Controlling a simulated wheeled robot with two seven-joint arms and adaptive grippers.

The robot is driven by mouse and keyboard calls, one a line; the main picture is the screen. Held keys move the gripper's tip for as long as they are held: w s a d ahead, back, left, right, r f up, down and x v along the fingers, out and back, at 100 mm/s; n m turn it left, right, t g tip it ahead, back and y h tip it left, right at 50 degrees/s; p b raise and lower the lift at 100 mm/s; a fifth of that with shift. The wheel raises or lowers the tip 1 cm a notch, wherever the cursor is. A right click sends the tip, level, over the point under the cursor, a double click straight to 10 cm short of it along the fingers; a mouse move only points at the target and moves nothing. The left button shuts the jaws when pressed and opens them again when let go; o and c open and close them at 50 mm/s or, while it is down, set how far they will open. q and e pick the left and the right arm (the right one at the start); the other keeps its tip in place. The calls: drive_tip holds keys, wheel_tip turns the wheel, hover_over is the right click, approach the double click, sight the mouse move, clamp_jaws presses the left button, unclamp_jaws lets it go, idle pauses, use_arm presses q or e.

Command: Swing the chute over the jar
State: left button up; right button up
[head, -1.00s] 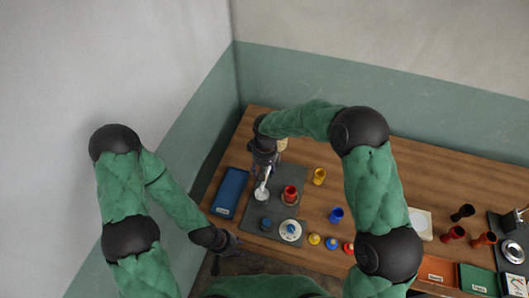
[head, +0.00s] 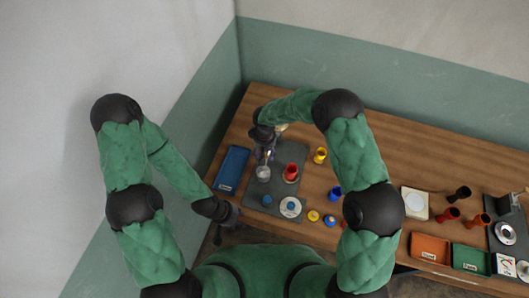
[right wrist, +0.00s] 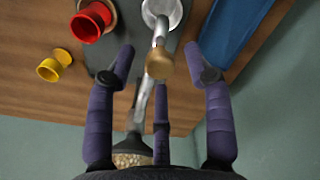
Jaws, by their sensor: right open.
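The chute (right wrist: 158,35) is a silver metal tube with a brass knob (right wrist: 160,64).
A yellow cup (head: 320,155) and a blue cup (head: 335,193) stand to the right. Coloured trays line the front right.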

drive_tip(key=shift+f, duration=0.2)
clamp_jaws()
